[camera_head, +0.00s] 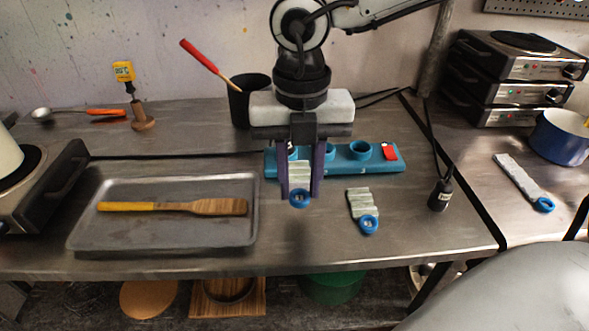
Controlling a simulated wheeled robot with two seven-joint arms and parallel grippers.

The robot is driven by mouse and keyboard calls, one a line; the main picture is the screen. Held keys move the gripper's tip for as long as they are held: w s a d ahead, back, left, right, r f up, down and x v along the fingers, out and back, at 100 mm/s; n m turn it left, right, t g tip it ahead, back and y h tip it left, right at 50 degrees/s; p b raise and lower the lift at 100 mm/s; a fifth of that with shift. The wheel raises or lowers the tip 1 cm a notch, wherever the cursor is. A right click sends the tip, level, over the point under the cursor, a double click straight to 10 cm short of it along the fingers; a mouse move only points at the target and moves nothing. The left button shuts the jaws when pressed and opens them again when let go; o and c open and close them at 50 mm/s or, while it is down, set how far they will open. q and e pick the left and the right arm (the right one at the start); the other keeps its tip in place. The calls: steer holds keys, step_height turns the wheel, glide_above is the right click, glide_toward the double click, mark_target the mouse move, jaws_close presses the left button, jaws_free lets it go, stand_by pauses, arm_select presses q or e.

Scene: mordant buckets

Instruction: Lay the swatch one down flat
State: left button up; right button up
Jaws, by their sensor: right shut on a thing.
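A pale green-grey swatch (300,173) with a blue ring tag (299,198) is between the fingers of my right gripper (301,192), which is shut on it. The swatch hangs with its ring end toward the front, before the blue rack; I cannot tell whether it touches the table. A second, similar swatch (359,204) with a blue ring lies on the table to the right. A paler third swatch (517,177) with a blue ring lies on the right-hand counter. No label tells me which is swatch one. My left gripper is not in view.
The blue rack (345,160) with round holders and a red tag is behind the held swatch. A grey tray (125,237) with a wooden spatula lies left. A dark cup (246,105) stands at the back. Table in front is clear.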

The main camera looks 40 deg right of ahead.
mark_target(300, 196)
step_height(300, 196, down, 4)
steer(key=shift+r+b, duration=0.1)
steer(key=shift+b, duration=0.45)
step_height(300, 196, down, 3)
steer(key=shift+r+b, duration=0.1)
steer(key=shift+b, duration=0.8)
steer(key=shift+f+b, duration=0.3)
steer(key=shift+b, duration=0.1)
steer(key=shift+f+b, duration=0.25)
steer(key=shift+b, duration=0.05)
steer(key=shift+f, duration=0.15)
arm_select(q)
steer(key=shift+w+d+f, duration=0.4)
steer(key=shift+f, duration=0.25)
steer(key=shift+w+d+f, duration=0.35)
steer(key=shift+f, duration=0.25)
arm_select(e)
steer(key=o, duration=1)
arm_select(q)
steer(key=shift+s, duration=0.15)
